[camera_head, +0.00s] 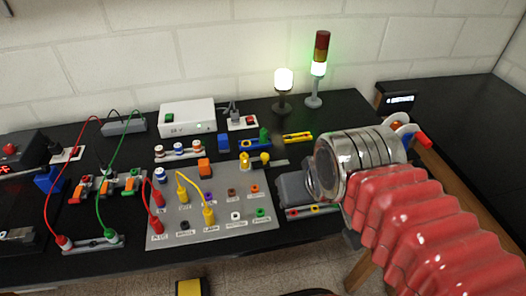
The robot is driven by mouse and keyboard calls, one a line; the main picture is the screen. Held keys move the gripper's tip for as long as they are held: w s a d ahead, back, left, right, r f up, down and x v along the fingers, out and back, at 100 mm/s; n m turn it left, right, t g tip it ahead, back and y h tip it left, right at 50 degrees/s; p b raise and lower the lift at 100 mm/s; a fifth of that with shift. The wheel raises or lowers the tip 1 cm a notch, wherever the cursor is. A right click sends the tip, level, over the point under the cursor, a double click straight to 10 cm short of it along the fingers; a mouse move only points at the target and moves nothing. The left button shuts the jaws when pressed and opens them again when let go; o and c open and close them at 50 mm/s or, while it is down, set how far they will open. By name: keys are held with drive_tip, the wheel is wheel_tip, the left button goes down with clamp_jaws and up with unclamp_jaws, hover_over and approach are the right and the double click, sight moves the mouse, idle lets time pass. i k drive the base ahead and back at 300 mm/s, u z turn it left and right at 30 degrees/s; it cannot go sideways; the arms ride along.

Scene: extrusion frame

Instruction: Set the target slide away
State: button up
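My arm comes in from the right in a red ribbed sleeve and ends in a shiny metal wrist over the right part of the bench. No thing can be surely picked out as the target slide. A small grey strip with yellow knobs (256,160) lies at the upper right of the grey socket panel (222,226), left of my wrist. A dark grey box (294,188) sits just left of my wrist, partly hidden by it.
The black bench (100,262) holds red and green leads, a white box (187,118), an orange block (205,167), a blue block (223,143) and a yellow piece (298,137). A lit lamp (284,80) and a signal tower (319,68) stand at the back. The right bench is mostly bare.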

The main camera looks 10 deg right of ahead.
sight(264, 163)
drive_tip(key=u, duration=1.8)
drive_tip(key=k, duration=0.65)
drive_tip(key=z, duration=0.65)
drive_tip(key=i, duration=1)
